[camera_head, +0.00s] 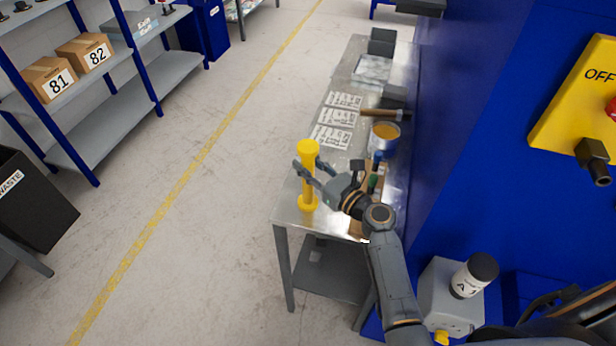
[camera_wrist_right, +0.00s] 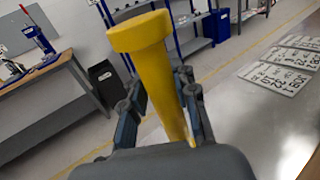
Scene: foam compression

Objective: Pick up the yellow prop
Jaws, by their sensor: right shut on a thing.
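The yellow prop (camera_head: 308,152) is a tall cylinder with a wider cap on top and a wide base. It stands upright at the front left corner of the metal table (camera_head: 290,212). My right gripper (camera_head: 305,170) has its fingers around the shaft at mid height and is shut on it. In the right wrist view the prop (camera_wrist_right: 155,65) rises between the two fingers (camera_wrist_right: 160,108). The gripper hides part of the shaft there. I cannot tell whether the base touches the table. My left gripper is not in view.
Printed sheets (camera_head: 335,116), a hammer (camera_head: 382,113), a metal can (camera_head: 384,137) and a wooden holder with tools (camera_head: 368,190) lie on the table. A blue wall (camera_head: 455,130) runs along its right side. Open floor (camera_head: 215,170) lies to the left, with shelves (camera_head: 120,105) beyond.

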